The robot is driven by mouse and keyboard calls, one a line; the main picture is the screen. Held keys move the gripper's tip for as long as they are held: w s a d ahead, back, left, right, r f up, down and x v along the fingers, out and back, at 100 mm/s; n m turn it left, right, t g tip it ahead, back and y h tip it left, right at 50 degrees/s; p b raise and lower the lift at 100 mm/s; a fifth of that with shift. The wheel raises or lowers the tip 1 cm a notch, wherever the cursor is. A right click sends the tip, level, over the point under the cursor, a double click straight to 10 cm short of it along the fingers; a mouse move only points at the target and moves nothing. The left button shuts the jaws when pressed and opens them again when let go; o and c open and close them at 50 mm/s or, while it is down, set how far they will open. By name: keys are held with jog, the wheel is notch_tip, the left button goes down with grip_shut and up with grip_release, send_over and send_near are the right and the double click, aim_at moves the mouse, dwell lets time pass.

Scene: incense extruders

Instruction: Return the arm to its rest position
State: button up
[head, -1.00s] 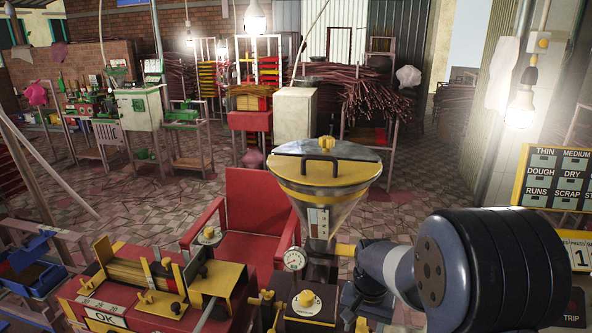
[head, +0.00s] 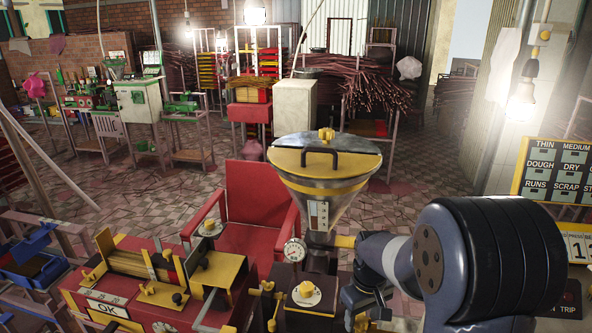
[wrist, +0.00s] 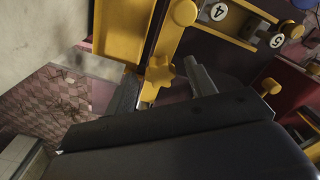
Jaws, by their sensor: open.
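My arm comes in from the right of the head view, its large dark rounded joint beside the hopper machine. My gripper is open in the wrist view (wrist: 163,74), its two dark fingers apart with nothing held. A yellow star-shaped knob (wrist: 160,76) shows between and beyond the fingers; I cannot tell whether they touch it. In the head view the hand is low beside the base of the metal hopper (head: 322,190), partly hidden by the machine and arm. The hopper has a yellow and grey lid with a dark handle.
A red bench (head: 150,285) with yellow fittings and an OK plate stands at the front left. A red chair (head: 258,200) is behind it. A black and yellow sign board (head: 565,172) is at the right. Tiled floor (head: 160,205) is open behind the chair.

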jog(key=shift+n, duration=0.9)
notch_tip(320, 180, up, 10)
jog(key=shift+r, duration=0.25)
